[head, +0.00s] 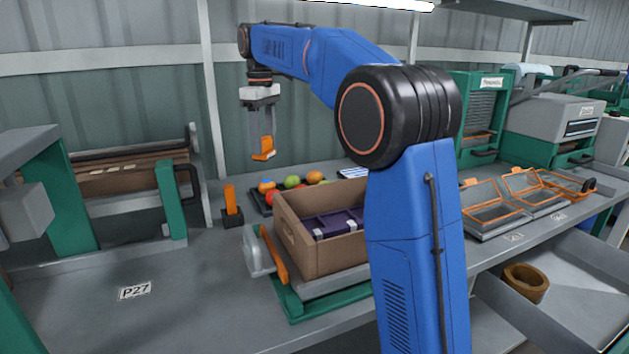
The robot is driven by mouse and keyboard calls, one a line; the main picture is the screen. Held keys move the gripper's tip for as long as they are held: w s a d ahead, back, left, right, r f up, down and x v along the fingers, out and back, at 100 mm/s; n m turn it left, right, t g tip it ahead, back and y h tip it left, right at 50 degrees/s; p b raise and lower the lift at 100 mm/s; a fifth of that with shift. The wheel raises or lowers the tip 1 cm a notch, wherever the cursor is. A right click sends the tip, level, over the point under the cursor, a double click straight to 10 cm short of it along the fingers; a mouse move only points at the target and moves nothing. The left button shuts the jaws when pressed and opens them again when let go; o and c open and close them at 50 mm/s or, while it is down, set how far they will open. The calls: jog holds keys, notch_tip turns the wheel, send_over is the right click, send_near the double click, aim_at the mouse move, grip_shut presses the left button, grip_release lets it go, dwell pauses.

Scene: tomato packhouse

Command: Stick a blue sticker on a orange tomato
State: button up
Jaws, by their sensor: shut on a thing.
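My gripper (263,150) hangs pointing down in the air, above and behind the left end of the tomato tray. Its jaws are shut on a small orange piece (264,155) at the tips, too small to identify. A dark tray (258,207) on the bench holds several tomatoes, partly hidden by the cardboard box. An orange tomato (267,188) at the tray's left end shows a blue patch on top. Another orange tomato (314,177) lies to the right, near a green one (292,182). A white and blue sheet (353,172), perhaps stickers, lies behind the box, partly hidden by my arm.
A cardboard box (292,240) with purple packs stands in front of the tray on a green-based stand. An orange-handled tool (230,198) stands upright left of the tray. Orange-framed trays (490,215) lie right. The front left bench near the P27 label (135,291) is clear.

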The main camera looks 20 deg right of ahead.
jog(key=shift+o, duration=0.2)
jog(key=w+d, duration=0.1)
jog(key=d, duration=0.4)
jog(key=d+f, duration=0.1)
jog(key=d, duration=0.4)
jog(key=w+d, duration=0.1)
jog(key=d, duration=0.4)
jog(key=shift+w+f, duration=0.35)
jog(key=shift+c, duration=0.2)
jog(key=s+d+f, duration=0.1)
jog(key=d+f, duration=0.1)
jog(key=d, duration=1.5)
jog(key=shift+f, duration=2.9)
jog(key=shift+f, duration=0.6)
notch_tip(320, 180, up, 7)
